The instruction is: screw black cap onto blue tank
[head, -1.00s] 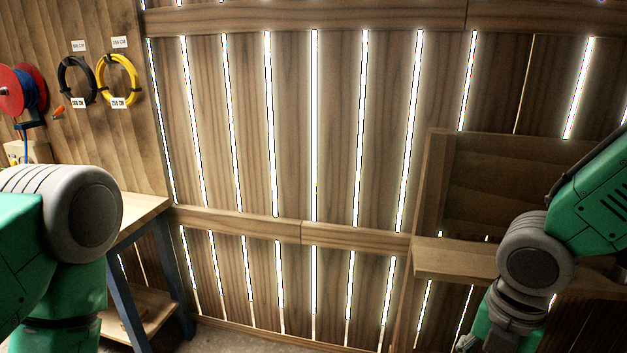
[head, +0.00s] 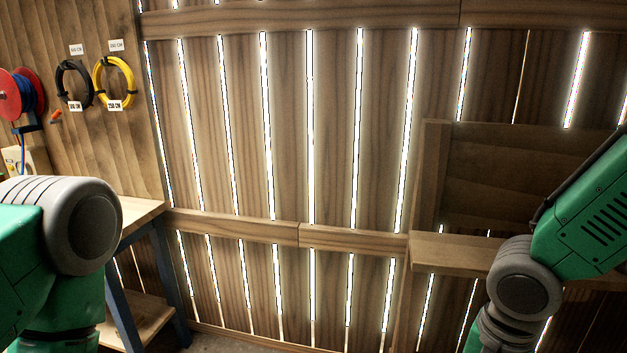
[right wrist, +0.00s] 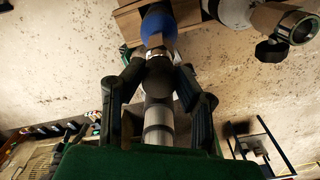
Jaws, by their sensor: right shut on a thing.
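In the right wrist view my right gripper (right wrist: 158,78) has its two dark fingers closed around a dark, cap-like piece (right wrist: 159,84). A grey cylinder (right wrist: 158,122) shows between the fingers, nearer the palm. A rounded blue part (right wrist: 157,20), apparently the blue tank, lies just beyond the fingertips, in line with the held piece. A pale metallic collar (right wrist: 156,53) sits between them. I cannot tell whether the cap is seated on the tank. The head view shows neither tank nor cap, only parts of both my arms. Both grippers are outside that view.
Grey metal parts with an open round end (right wrist: 298,25) lie to the right of the blue part. A wooden shelf (head: 455,254) is on the slatted wall near my right arm. A workbench (head: 140,213) stands at left. Hose coils (head: 114,83) hang above it.

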